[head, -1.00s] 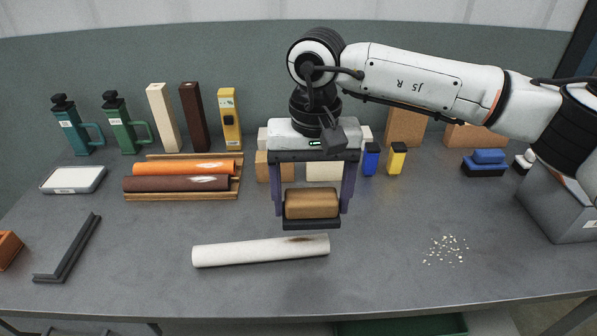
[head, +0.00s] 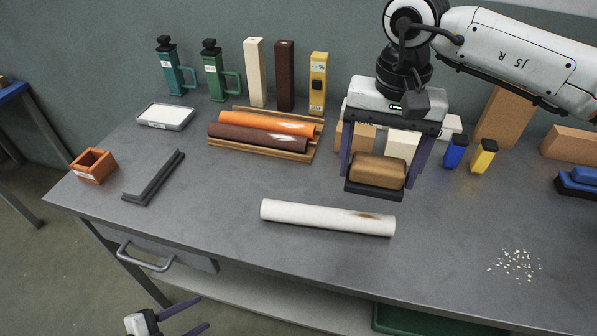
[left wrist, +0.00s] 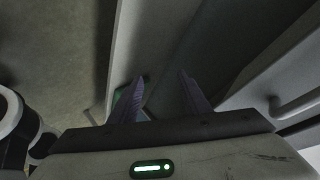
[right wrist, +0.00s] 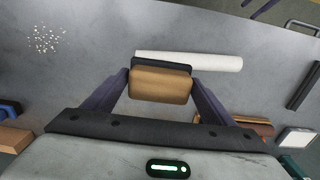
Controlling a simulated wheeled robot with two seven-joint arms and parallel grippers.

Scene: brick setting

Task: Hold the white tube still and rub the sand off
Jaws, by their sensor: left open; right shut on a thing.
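The white tube (head: 315,217) lies on the grey table near its front edge, with a brown sandy patch (head: 368,215) toward its right end. It also shows in the right wrist view (right wrist: 215,62). My right gripper (head: 377,180) is shut on a brown block with a dark base (head: 378,171), held behind and above the tube's right part. The block also shows between the fingers in the right wrist view (right wrist: 160,84). My left gripper (head: 185,313) is open and empty, low in front of the table's edge; its fingers also show in the left wrist view (left wrist: 163,97).
A wooden rack (head: 262,147) with an orange and a brown tube stands behind. A dark angle piece (head: 154,178) and an orange box (head: 93,165) lie at the left. Pale crumbs (head: 515,264) lie at the right. The table around the white tube is clear.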

